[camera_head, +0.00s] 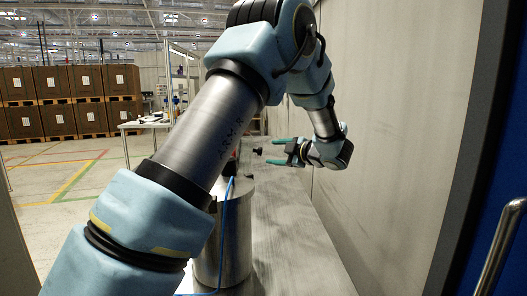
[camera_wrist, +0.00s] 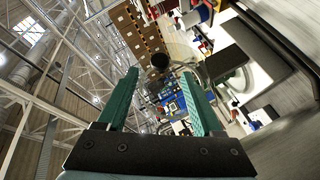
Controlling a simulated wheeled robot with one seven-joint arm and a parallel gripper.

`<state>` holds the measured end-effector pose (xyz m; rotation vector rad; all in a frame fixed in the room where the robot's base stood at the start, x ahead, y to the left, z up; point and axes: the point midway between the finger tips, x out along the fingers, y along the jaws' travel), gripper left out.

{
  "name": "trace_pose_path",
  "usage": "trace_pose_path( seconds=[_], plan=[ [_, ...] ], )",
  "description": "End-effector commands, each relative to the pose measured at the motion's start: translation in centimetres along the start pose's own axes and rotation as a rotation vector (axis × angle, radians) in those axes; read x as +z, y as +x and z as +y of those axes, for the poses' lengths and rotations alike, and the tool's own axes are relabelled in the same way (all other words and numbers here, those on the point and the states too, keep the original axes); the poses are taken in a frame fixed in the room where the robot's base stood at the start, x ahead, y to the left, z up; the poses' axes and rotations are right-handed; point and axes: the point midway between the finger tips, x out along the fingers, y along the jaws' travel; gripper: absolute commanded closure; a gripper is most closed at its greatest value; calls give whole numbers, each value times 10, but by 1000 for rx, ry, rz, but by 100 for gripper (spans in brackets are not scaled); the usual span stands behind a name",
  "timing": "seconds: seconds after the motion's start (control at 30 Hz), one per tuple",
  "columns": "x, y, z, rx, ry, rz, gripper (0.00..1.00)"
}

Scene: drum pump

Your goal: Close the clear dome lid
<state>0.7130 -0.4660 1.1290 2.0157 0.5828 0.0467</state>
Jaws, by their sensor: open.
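My gripper (camera_head: 270,151) is open and empty, out over the far part of the metal bench, with its two teal fingers pointing left. In the wrist view my gripper (camera_wrist: 159,74) has its fingers spread apart. A black round knob (camera_wrist: 160,60) shows just beyond the fingertips, with faint clear curved outlines beside it that look like the clear dome lid (camera_wrist: 204,72). A small dark knob (camera_head: 257,151) also shows just left of the fingertips in the head view. The lid's hinge and how far it stands open cannot be made out. A blue circuit board (camera_wrist: 172,103) shows between the fingers.
A metal drum (camera_head: 237,240) with a blue hose (camera_head: 226,195) stands on the bench, partly behind my arm. A grey wall (camera_head: 400,130) runs close along the right. A white table (camera_head: 145,125) and stacked brown boxes (camera_head: 65,85) stand farther back.

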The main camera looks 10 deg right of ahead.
Motion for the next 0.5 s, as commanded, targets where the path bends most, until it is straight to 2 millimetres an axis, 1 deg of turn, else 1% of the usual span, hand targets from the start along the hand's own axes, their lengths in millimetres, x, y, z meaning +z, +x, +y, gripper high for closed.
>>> trace_pose_path(
  seconds=[0.03,0.2,0.4,0.5],
  plan=[
    [-3,11,2,-3,2,2,32],
    [-2,40,2,-2,1,3,32],
    [-1,60,0,-1,1,0,32],
    [0,64,0,-1,1,-1,32]
  ],
)
